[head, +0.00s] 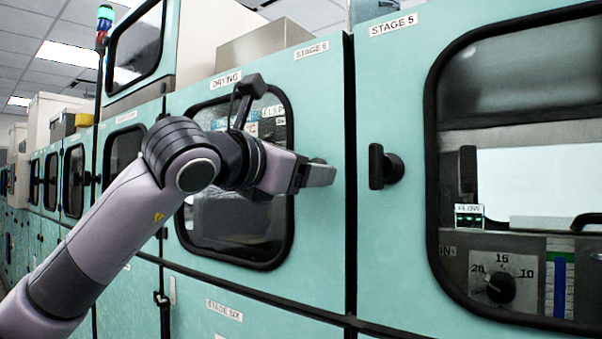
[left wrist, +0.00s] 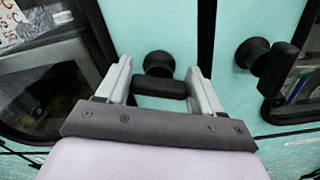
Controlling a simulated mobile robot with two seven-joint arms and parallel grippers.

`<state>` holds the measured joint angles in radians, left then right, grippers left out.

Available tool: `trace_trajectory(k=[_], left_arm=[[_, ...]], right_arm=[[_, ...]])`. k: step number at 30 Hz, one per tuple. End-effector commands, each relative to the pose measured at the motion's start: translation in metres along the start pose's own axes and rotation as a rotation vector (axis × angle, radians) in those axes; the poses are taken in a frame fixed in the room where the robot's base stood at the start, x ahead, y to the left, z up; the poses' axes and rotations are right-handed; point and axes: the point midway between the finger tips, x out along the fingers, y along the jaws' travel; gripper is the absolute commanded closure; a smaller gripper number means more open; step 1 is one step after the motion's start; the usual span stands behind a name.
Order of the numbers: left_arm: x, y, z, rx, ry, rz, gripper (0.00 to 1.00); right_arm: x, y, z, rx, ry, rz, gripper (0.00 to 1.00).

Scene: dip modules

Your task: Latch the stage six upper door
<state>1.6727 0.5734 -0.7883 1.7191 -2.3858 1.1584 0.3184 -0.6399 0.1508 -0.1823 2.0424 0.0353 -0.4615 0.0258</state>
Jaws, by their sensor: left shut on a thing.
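The stage six upper door (head: 322,110) is a teal panel with a dark-framed window and the labels "STAGE 6" and "DRYING". It looks flush with the panels around it. Its black latch handle (left wrist: 160,88) has a round base and a bar. In the left wrist view the bar lies crosswise between both fingers of my left gripper (left wrist: 160,72). My left gripper (head: 318,175) is shut on this handle at the door's right edge. In the head view the gripper hides most of the handle. My right gripper is not in view.
The neighbouring stage 5 door (head: 400,90) has its own black handle (head: 384,167), its bar upright, close to the right of my gripper. A lower door labelled "STAGE SIX" (head: 224,310) is below. More teal cabinets run off to the left.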

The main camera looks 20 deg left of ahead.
Motion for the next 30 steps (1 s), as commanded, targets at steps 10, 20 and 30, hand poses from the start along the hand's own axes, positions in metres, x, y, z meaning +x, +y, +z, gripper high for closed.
trace_trajectory(k=[10,20,30], left_arm=[[-0.0004,-0.0018,-0.0001,0.331,-0.002,0.001,0.64],[-0.0003,-0.0033,-0.0002,0.645,-0.003,0.002,0.64],[-0.0004,-0.0044,-0.0011,0.952,-0.003,0.001,0.64]], right_arm=[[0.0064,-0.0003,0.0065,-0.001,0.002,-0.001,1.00],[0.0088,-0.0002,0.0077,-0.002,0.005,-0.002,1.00],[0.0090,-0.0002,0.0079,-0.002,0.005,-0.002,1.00]])
